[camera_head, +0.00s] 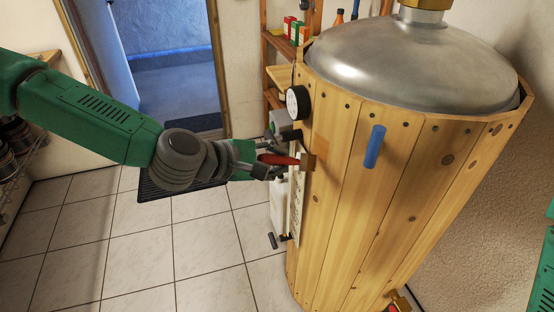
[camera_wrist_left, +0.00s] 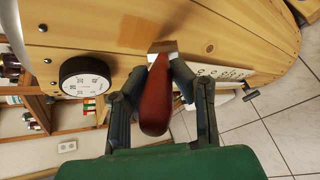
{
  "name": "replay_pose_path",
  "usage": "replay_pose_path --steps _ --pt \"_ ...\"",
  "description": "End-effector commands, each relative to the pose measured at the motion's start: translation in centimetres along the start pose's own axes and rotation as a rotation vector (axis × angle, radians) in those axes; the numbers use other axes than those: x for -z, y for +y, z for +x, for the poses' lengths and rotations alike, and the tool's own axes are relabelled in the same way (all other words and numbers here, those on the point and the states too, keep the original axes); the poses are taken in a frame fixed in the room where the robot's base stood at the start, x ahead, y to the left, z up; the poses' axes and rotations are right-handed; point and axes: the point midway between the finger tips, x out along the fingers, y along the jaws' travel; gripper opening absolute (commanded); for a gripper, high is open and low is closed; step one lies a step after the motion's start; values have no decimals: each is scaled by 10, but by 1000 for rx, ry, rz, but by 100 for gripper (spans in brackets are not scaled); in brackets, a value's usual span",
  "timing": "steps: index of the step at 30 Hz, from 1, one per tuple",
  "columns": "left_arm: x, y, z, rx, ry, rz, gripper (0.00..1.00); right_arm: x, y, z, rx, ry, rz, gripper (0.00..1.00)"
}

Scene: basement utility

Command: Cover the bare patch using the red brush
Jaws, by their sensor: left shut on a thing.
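My left gripper (camera_head: 270,160) is shut on the red brush (camera_head: 279,159), holding its handle beside the wood-clad tank. I cannot tell whether the head touches the wood. A squarish patch of darker, orange-tan tone shows on the cladding (camera_head: 321,146), just up and right of the brush head. It also shows in the left wrist view (camera_wrist_left: 136,31), up and left of the head. My right gripper is out of view.
The wooden tank (camera_head: 400,210) with a metal dome (camera_head: 415,65) fills the right. A black-rimmed gauge (camera_head: 298,103), a white panel (camera_head: 298,197) and a blue cylinder (camera_head: 375,146) are on its side. Shelves (camera_head: 275,65) stand behind. The tiled floor (camera_head: 140,255) is mostly clear.

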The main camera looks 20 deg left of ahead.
Motion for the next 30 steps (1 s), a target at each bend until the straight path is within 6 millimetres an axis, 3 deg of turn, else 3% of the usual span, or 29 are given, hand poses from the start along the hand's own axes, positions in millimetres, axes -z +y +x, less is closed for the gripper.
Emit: replay_pose_path --steps 18,30 --pt "-11 -6 0 -2 -2 4 0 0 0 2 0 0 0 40" --pt "10 6 -3 -5 1 1 0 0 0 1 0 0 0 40"
